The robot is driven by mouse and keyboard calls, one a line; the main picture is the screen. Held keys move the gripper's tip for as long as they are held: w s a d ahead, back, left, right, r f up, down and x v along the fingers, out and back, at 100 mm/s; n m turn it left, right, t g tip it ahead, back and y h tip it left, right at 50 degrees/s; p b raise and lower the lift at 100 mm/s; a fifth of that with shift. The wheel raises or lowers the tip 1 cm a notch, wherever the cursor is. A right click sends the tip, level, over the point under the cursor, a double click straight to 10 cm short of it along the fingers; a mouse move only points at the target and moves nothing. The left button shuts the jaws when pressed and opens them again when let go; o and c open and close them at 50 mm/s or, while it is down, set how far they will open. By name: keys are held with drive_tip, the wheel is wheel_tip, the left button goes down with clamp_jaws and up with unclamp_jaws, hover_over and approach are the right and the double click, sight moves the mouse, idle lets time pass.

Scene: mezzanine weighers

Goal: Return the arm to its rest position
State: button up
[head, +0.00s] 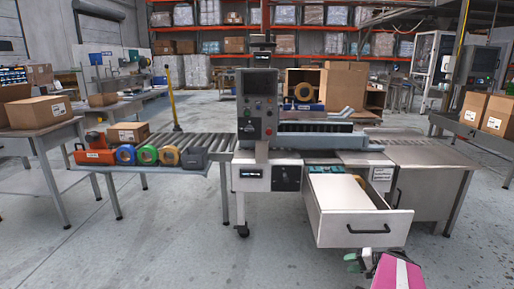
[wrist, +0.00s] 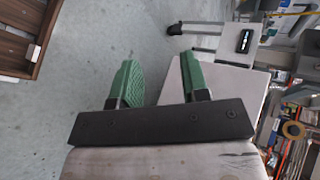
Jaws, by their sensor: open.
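My gripper (head: 364,260) is low at the bottom of the head view, just in front of the pulled-out drawer (head: 365,230). Part of my pink and white arm shows beside it. In the wrist view the green finger pads of my gripper (wrist: 160,80) stand apart with nothing between them. A pale flat panel (wrist: 232,82) shows behind and beside the right finger. I cannot tell how far the fingers are from the drawer front.
The weighing machine (head: 258,110) with its screen stands behind the drawer. Left of it, a roller conveyor (head: 210,147) and a shelf with several tape rolls (head: 147,155). A cabinet (head: 425,170) stands right. The floor (head: 150,255) at front left is clear.

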drive_tip(key=w+a+r+n+g+h, duration=0.1)
drive_tip(key=a+r+n+g+h, duration=0.1)
drive_tip(key=a+h, duration=0.3)
drive_tip(key=w+a+r+n+g+h, duration=0.2)
drive_tip(key=a+n+g+h, duration=0.1)
drive_tip(key=a, duration=1.1)
drive_tip(key=shift+n+h, duration=0.7)
drive_tip(key=shift+h, duration=0.6)
